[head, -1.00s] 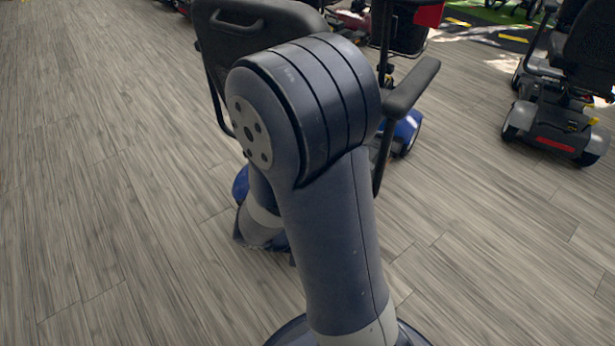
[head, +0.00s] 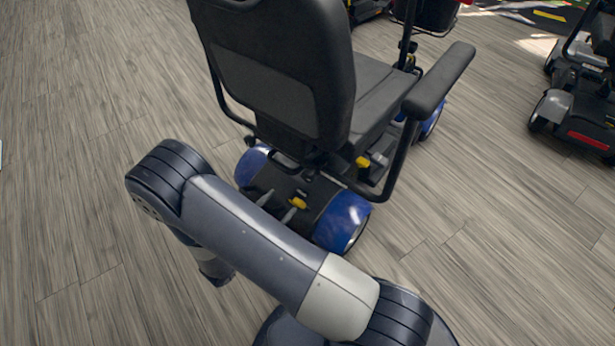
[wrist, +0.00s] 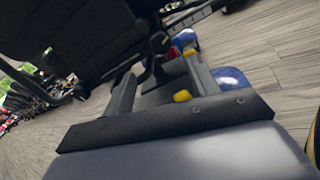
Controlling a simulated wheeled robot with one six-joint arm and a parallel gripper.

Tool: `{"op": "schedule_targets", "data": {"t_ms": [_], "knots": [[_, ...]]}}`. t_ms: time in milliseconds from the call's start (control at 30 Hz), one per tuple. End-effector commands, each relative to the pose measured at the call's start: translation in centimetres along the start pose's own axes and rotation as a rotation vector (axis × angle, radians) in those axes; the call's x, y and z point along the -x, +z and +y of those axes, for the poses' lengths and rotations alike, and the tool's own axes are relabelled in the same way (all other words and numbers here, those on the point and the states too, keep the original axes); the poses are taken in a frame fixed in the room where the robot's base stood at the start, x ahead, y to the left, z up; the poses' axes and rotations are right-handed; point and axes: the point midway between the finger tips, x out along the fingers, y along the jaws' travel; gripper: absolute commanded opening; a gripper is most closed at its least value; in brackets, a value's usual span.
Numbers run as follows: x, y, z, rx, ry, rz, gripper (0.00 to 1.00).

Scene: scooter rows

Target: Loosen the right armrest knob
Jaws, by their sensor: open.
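The scooter's seat back (head: 285,75) is seen from behind in the head view. The right armrest (head: 440,80) has a black pad on a bent tube that runs down below the seat. I cannot make out the right armrest knob with certainty; the area under the seat is dark and cluttered. In the wrist view the dark seat (wrist: 70,35) fills the upper left. My gripper (wrist: 161,66) shows there with two grey fingers spread apart and nothing seen between them.
Blue rear fenders (head: 343,222) and yellow levers (head: 298,203) sit low behind the seat, close to my arm. Another scooter (head: 580,105) stands at the right. The wood floor (head: 70,150) is open at the left and at the lower right.

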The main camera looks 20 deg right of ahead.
Motion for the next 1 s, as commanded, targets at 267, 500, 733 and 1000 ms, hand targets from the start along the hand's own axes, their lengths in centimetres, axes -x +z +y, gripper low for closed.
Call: {"op": "schedule_targets", "data": {"t_ms": [267,500,733,1000], "knots": [[-4.1,-0.1,-0.2,-0.001,-0.009,-0.002,0.56],[-8.1,-0.1,-0.3,-0.001,-0.009,0.000,0.56],[-10.2,0.0,-0.2,0.000,-0.007,0.000,0.56],[-10.6,0.1,-0.1,0.000,-0.004,0.001,0.56]]}}
